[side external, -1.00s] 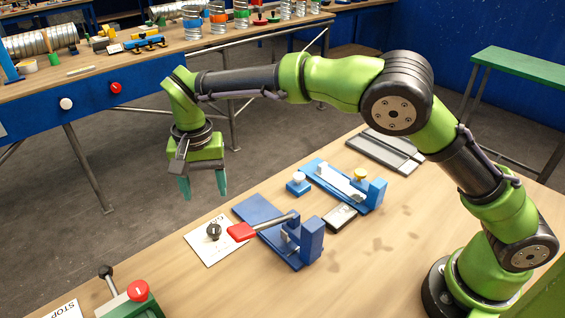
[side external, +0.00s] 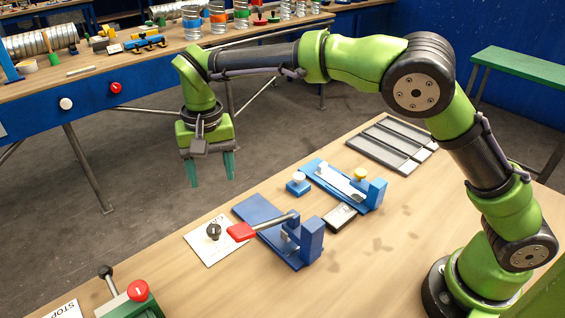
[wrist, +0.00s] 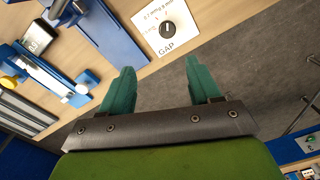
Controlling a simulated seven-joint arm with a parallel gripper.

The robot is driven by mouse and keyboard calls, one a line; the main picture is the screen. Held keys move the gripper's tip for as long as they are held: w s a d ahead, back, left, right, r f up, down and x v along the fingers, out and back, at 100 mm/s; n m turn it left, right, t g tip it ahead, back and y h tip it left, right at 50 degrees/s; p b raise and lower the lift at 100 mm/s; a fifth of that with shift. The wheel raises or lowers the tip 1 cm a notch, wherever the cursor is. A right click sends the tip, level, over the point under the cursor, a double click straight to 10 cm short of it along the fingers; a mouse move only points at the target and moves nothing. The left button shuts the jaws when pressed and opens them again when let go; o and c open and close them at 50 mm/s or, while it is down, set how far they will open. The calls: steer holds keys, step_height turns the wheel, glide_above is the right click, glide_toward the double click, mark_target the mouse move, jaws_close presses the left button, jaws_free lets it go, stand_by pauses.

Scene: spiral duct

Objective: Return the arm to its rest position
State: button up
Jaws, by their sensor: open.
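My gripper (side external: 211,170) is raised at the far edge of the wooden table, with its teal fingers pointing down. The fingers are apart and nothing is between them. In the wrist view my gripper (wrist: 153,80) shows two spread fingers over the table edge and the grey floor. My green and black arm is stretched out from its base at the right side of the table. The gripper touches nothing.
On the table stand a blue lever fixture (side external: 283,237) with a red handle, a white card with a black knob (side external: 213,231), a blue slide fixture (side external: 345,187) and a grey slotted tray (side external: 392,143). The table's right part is clear.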

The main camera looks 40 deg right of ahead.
steer(key=s+d+r+t+y, duration=0.1)
steer(key=s+d+r+t, duration=0.2)
steer(key=s+d, duration=0.8)
steer(key=s+d+r+t, duration=0.4)
steer(key=s+d, duration=0.7)
steer(key=shift+s+r+n+y, duration=0.2)
steer(key=shift+r+n+y, duration=0.1)
steer(key=shift+y, duration=0.1)
